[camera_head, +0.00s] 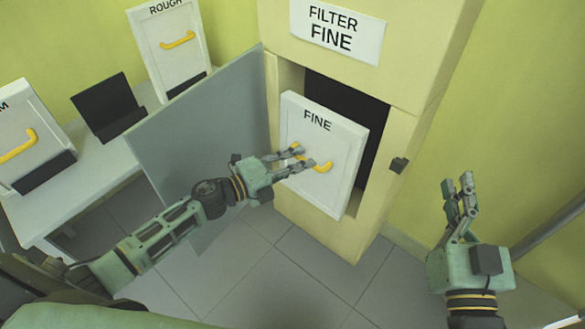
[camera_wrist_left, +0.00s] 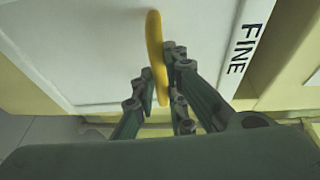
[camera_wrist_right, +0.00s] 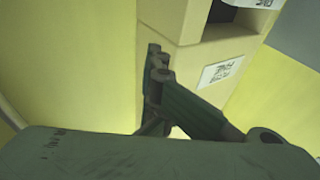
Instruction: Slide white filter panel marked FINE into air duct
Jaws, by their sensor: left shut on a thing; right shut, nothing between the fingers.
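The white filter panel marked FINE (camera_head: 318,180) stands tilted in front of the dark opening of the yellow air duct (camera_head: 355,110). Its right part overlaps the opening. My left gripper (camera_head: 303,158) is shut on the panel's yellow handle (camera_head: 322,167). In the left wrist view the fingers (camera_wrist_left: 158,90) close around the yellow handle (camera_wrist_left: 154,45), with the white face (camera_wrist_left: 80,45) behind. How far the panel's back reaches into the duct is hidden. My right gripper (camera_head: 459,188) is shut and empty, apart from the duct on its right; its fingers also show in the right wrist view (camera_wrist_right: 157,75).
A grey duct door (camera_head: 205,125) stands open to the left. A sign FILTER FINE (camera_head: 336,30) is above the opening, and a dark latch (camera_head: 399,165) is at its right. A white table (camera_head: 80,185) holds a ROUGH panel (camera_head: 170,45), another panel (camera_head: 30,135) and an empty black stand (camera_head: 108,107).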

